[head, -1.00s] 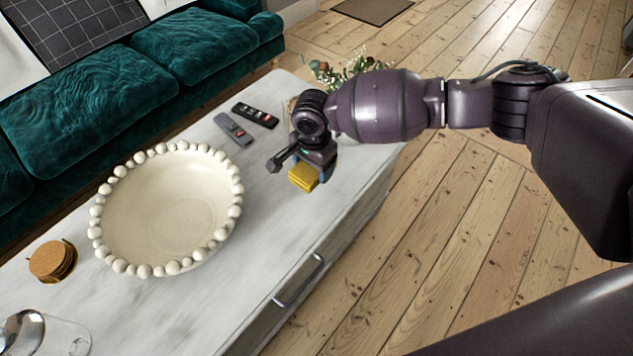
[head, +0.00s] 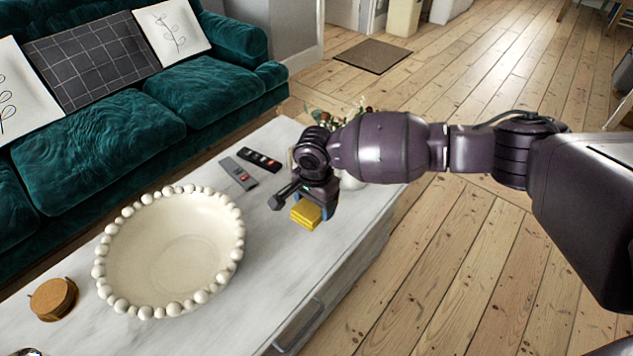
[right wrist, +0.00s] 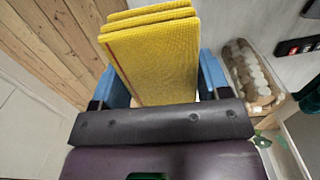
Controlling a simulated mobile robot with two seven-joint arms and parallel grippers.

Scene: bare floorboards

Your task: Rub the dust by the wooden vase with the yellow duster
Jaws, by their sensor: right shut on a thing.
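My right gripper (head: 314,204) is shut on the yellow duster (head: 306,215), a block of stacked yellow layers. It holds the duster over the right part of the marble-topped table; I cannot tell whether the duster touches the top. In the right wrist view the duster (right wrist: 152,55) sits between the blue fingers. A wooden-looking object with pale rounded patches (right wrist: 250,72), perhaps the wooden vase, stands to the right of the fingers there. In the head view my arm mostly hides that area. I can make out no dust. My left gripper is not in view.
The marble-topped table (head: 262,222) carries a cream beaded bowl (head: 172,250), two remotes (head: 238,173) (head: 260,160) and cork coasters (head: 53,298). A leafy plant (head: 325,117) shows behind my arm. A green sofa (head: 110,135) lies along the far side. Floorboards are clear at right.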

